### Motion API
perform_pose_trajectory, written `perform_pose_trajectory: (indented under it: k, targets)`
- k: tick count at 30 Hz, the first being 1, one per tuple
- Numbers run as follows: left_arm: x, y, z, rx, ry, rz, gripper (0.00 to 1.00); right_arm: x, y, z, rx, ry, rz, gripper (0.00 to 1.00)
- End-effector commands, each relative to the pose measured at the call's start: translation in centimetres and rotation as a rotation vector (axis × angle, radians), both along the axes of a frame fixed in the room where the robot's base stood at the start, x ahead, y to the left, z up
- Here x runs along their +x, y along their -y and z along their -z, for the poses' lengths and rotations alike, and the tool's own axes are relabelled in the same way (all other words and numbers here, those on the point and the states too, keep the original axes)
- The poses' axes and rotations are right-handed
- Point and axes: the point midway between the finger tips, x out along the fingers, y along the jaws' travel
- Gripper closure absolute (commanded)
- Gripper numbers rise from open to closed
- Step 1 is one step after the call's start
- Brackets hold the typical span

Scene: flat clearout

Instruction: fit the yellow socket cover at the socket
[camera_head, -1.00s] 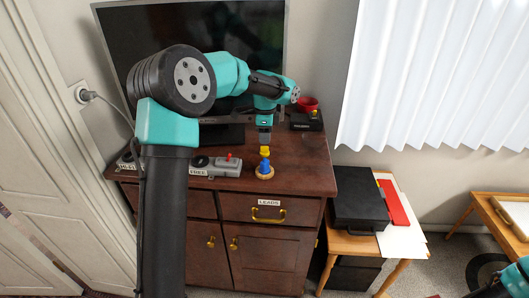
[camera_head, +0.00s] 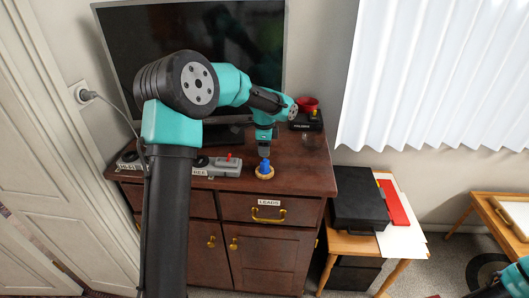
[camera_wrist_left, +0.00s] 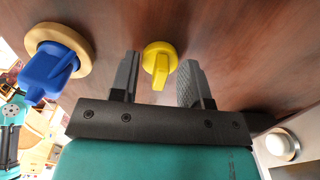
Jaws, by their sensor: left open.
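The yellow socket cover (camera_wrist_left: 160,60), a small disc with a raised tab, shows in the left wrist view against the brown cabinet top. It lies between the two spread fingers of my left gripper (camera_wrist_left: 158,80), with gaps on both sides. In the head view the left gripper (camera_head: 263,152) points down over the cabinet top and hides the yellow cover. A wall socket (camera_head: 77,94) at the far left has a grey plug (camera_head: 88,96) and cable in it. My right gripper is out of view.
A blue tabbed piece (camera_head: 264,167) on a round wooden base (camera_head: 265,174) stands close to the left gripper. A grey switch box (camera_head: 226,167) is left of it. A black box (camera_head: 305,124) and red bowl (camera_head: 308,104) stand at the back right, a monitor (camera_head: 170,50) behind.

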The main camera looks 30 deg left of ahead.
Motion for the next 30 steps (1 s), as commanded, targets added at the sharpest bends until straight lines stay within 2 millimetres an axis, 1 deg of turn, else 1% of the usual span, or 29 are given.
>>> perform_pose_trajectory:
  k: [8,11,22,30]
  targets:
    - [0.0,0.01,-0.03,0.0,0.0,0.0,0.57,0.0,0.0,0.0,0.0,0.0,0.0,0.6]
    - [0.0,0.01,-0.04,0.0,0.0,0.0,0.65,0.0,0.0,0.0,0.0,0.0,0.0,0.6]
    - [0.0,0.01,0.0,0.0,0.0,0.001,1.0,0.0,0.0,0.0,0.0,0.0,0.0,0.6]
    - [-0.01,0.02,0.04,0.0,-0.001,0.001,1.0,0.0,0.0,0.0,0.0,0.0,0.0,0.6]
